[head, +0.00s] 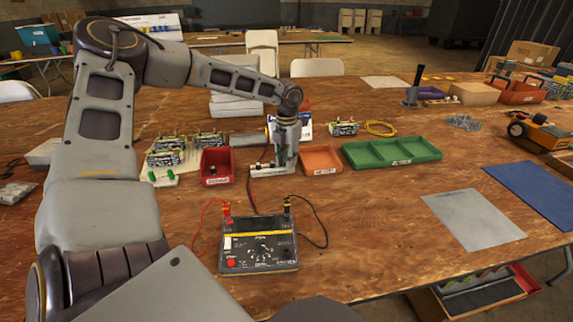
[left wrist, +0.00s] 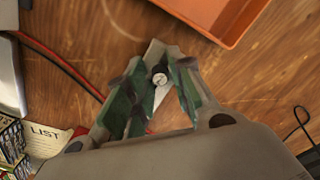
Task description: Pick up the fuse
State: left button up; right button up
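My left gripper (head: 285,165) points down at a pale grey block (head: 262,170) on the wooden table, between a red bin and an orange tray. In the left wrist view its green-padded fingers (left wrist: 157,80) are apart. A small dark cylinder with a whitish end, seemingly the fuse (left wrist: 160,76), lies between them over the pale block (left wrist: 155,50). I cannot tell whether either finger touches it. In the head view the gripper hides most of this spot. My right gripper is not in view.
A red bin (head: 216,168) stands left of the gripper, an orange tray (head: 321,160) close on its right, and a green tray (head: 391,152) beyond. A multimeter (head: 258,245) with red and black leads sits in front.

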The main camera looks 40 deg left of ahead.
pick_arm(q)
jog(key=c, duration=0.4)
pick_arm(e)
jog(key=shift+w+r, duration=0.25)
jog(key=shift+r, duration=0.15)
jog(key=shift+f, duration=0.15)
pick_arm(q)
jog(key=shift+r, duration=0.55)
notch_tip(320, 180, up, 3)
jog(key=shift+r+p, duration=0.15)
jog(key=shift+p, duration=0.45)
notch_tip(320, 180, up, 4)
jog(key=shift+r+p, duration=0.2)
jog(key=shift+p, duration=0.3)
jog(key=shift+r, duration=0.6)
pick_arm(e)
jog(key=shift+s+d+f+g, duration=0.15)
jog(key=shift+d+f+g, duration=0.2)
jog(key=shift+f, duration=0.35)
